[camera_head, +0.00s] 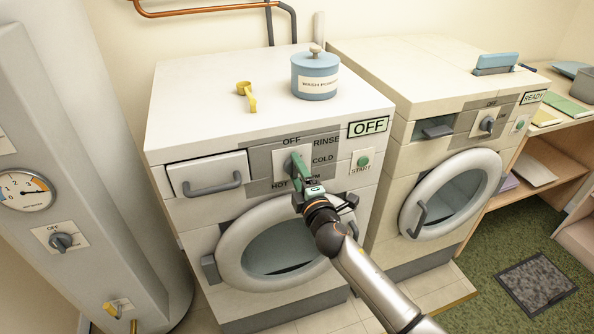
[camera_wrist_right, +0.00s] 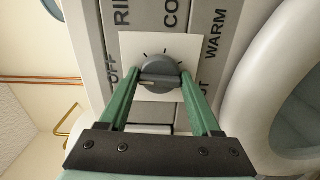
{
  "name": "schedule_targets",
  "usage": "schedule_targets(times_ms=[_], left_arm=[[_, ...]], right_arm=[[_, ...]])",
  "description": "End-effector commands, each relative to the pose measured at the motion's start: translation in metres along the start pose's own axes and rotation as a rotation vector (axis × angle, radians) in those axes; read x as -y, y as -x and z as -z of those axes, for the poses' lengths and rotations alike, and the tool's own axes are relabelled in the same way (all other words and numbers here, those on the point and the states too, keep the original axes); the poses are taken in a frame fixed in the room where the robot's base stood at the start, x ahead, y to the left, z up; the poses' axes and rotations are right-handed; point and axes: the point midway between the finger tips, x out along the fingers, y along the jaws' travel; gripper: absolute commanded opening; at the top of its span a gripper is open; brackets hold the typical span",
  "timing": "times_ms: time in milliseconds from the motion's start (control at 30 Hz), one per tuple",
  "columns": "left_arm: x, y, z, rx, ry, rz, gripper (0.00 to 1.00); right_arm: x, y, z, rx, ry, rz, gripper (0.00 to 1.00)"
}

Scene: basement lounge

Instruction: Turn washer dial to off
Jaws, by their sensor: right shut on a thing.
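The washer dial (camera_wrist_right: 160,72) is a dark grey knob with a raised bar on a white plate, on the front panel of the left washer (camera_head: 200,130). My right gripper (camera_head: 297,165) reaches it from below, its green fingers shut on the two ends of the bar. In the right wrist view, a pale mark on the bar points left toward the OFF label (camera_wrist_right: 112,72). The washer's display (camera_head: 369,126) reads OFF. In the head view the fingers hide most of the dial. My left gripper is not in view.
A second washer (camera_head: 430,75) stands at the right; its display (camera_head: 533,97) reads READY. A green START button (camera_head: 363,162) is right of the dial. The round door (camera_head: 235,250) is below.

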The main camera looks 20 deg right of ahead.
Motion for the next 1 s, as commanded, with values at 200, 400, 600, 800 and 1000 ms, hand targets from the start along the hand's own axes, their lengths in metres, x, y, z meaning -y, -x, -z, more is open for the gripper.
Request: schedule_targets(times_ms=[200, 400, 600, 800, 1000], left_arm=[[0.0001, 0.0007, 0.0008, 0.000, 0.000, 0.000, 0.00], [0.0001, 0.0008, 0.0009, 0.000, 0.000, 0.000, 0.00], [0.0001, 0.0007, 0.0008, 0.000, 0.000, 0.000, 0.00], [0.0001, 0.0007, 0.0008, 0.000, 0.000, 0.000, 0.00], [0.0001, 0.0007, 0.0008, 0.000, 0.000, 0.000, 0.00]], right_arm=[[-0.0010, -0.0003, 0.0002, -0.001, 0.055, -0.002, 0.09], [-0.0007, -0.0002, 0.0003, -0.001, 0.070, -0.002, 0.09], [-0.0007, -0.0002, 0.0003, -0.001, 0.071, -0.002, 0.09], [-0.0006, -0.0002, 0.0003, -0.001, 0.070, -0.002, 0.77], [-0.0003, -0.0001, 0.0001, -0.001, 0.068, -0.001, 0.94]])
